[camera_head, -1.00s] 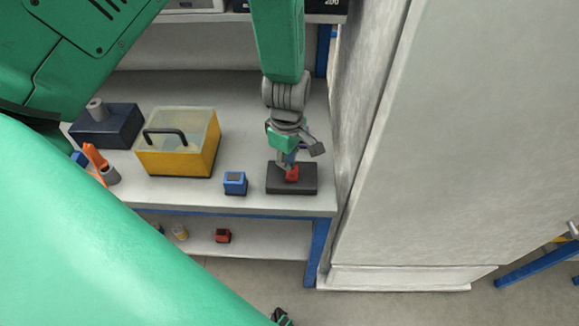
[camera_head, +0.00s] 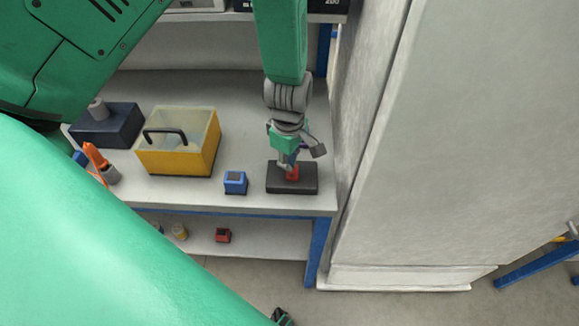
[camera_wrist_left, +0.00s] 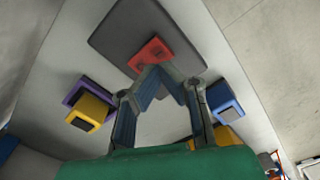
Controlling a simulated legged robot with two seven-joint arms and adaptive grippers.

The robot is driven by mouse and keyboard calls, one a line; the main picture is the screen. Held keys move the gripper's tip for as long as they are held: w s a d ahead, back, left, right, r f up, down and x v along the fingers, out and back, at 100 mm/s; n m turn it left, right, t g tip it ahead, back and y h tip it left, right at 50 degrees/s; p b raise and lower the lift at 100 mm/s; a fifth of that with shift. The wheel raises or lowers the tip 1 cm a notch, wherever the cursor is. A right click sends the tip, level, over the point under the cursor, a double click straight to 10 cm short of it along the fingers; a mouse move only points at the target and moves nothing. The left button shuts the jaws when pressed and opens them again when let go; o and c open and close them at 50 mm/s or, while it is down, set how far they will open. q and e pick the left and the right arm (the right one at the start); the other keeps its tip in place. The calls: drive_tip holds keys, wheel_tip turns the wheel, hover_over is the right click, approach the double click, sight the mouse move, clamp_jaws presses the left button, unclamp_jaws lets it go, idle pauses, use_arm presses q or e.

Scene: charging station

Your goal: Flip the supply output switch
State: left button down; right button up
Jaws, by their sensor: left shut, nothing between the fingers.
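My left gripper (camera_head: 289,163) is shut and empty above the dark pad (camera_head: 306,185) on the workbench shelf. A red block (camera_head: 292,174) lies on this pad, right at the fingertips in the head view. In the left wrist view, the fingers of my left gripper (camera_wrist_left: 160,68) come together at the near edge of the red block (camera_wrist_left: 151,54); I cannot tell if they touch it. Devices stand on the upper shelf at the top edge, one with a number display (camera_head: 331,3), mostly cut off. I cannot make out a supply output switch.
A blue block (camera_head: 235,183) stands left of the pad, and a yellow box with a clear lid (camera_head: 180,158) farther left. A dark blue box (camera_head: 108,126) and an orange tool (camera_head: 96,158) are beyond it. A tall grey cabinet (camera_head: 450,140) closes off the right.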

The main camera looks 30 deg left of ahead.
sight(292, 175)
use_arm(q)
drive_tip(key=shift+d+r, duration=0.1)
drive_tip(key=shift+d, duration=0.45)
drive_tip(key=shift+d+r, duration=0.1)
drive_tip(key=shift+d, duration=0.35)
drive_tip(key=shift+a, duration=0.45)
drive_tip(key=shift+a+f, duration=0.4)
drive_tip(key=shift+f, duration=0.1)
drive_tip(key=shift+d+f+b, duration=0.15)
drive_tip(key=shift+d+b, duration=0.2)
drive_tip(key=shift+d, duration=0.35)
drive_tip(key=shift+a+f, duration=0.5)
drive_tip(key=shift+a, duration=0.1)
drive_tip(key=shift+d+f+b, duration=0.15)
drive_tip(key=shift+d+b, duration=0.15)
drive_tip(key=shift+d, duration=0.15)
drive_tip(key=shift+a+f, duration=0.1)
drive_tip(key=shift+f, duration=0.1)
drive_tip(key=shift+a, duration=0.15)
drive_tip(key=shift+r, duration=0.25)
wheel_tip(292, 175, up, 4)
drive_tip(key=p, duration=0.4)
drive_tip(key=shift+r, duration=0.1)
drive_tip(key=shift+r+p, duration=1.2)
drive_tip(key=shift+p, duration=0.15)
use_arm(e)
drive_tip(key=r, duration=0.2)
drive_tip(key=d+r, duration=0.1)
drive_tip(key=r, duration=0.2)
